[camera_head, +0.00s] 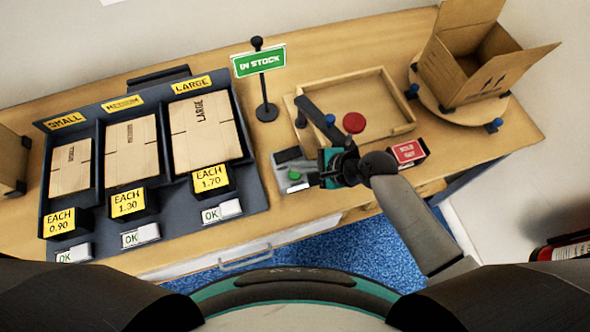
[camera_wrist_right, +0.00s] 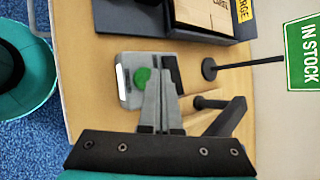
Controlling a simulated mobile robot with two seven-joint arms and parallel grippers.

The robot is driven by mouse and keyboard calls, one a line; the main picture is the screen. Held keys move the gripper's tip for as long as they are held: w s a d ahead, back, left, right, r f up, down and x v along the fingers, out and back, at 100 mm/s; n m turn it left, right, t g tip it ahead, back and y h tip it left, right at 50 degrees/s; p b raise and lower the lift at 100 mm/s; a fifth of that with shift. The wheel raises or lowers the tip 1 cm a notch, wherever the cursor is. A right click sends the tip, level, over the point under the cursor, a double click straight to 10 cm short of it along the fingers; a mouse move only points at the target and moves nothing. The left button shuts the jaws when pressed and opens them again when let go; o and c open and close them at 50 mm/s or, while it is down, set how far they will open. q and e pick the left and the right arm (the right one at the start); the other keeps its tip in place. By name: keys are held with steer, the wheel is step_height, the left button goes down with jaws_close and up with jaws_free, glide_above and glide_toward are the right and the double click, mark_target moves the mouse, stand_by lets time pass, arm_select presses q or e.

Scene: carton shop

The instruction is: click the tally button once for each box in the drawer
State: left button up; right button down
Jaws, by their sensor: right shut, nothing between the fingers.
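The tally counter is a small grey device with a green button (camera_head: 294,174) on the table, in front of the IN STOCK sign. The button also shows in the right wrist view (camera_wrist_right: 142,76). My right gripper (camera_head: 311,179) is shut and empty, its fingertips close beside the green button. In the right wrist view the closed fingers (camera_wrist_right: 160,88) overlap the device's edge; I cannot tell whether they touch it. A white drawer front (camera_head: 210,262) with a handle shows below the table edge. No boxes inside a drawer are visible. My left gripper is not in view.
A dark rack (camera_head: 258,190) at left holds small, medium and large flat cartons. The IN STOCK sign (camera_head: 258,61) stands behind the counter. A wooden tray (camera_head: 398,100), a red round knob (camera_head: 354,123), a red SOLD OUT block (camera_head: 408,152) and an open carton (camera_head: 463,62) are at right.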

stand_by(0.7)
steer(key=shift+f, duration=0.4)
steer(key=shift+f+b, duration=0.3)
steer(key=shift+f, duration=0.25)
stand_by(0.5)
steer(key=shift+r, duration=0.1)
steer(key=shift+r+p, duration=0.85)
steer(key=shift+p, duration=0.35)
step_height(320, 180, up, 5)
steer(key=p, duration=0.5)
steer(key=shift+r+p, duration=0.1)
steer(key=shift+p, duration=0.3)
